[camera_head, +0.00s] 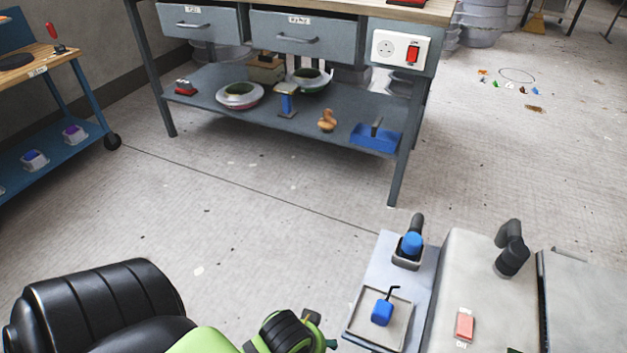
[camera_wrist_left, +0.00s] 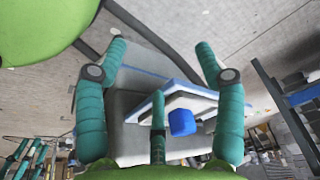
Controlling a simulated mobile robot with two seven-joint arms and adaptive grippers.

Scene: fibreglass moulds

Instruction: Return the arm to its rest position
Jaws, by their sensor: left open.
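My left arm, green and black, comes in along the bottom of the head view. Only a small part of my left gripper's teal fingers (camera_head: 331,344) shows there, at the bottom edge. In the left wrist view my left gripper (camera_wrist_left: 160,65) has its teal fingers spread apart, with nothing held between them. A blue block (camera_wrist_left: 182,122) shows behind the fingers, apart from them. In the head view a blue block with a black bent handle (camera_head: 382,312) sits on a small grey tray (camera_head: 350,328). Small teal fingers, seemingly my right gripper (camera_wrist_left: 25,155), show at the wrist view's lower left.
A blue cylinder (camera_head: 412,243) stands in a dark holder behind the tray. A blue cart (camera_head: 60,140) stands left. Open floor lies between.

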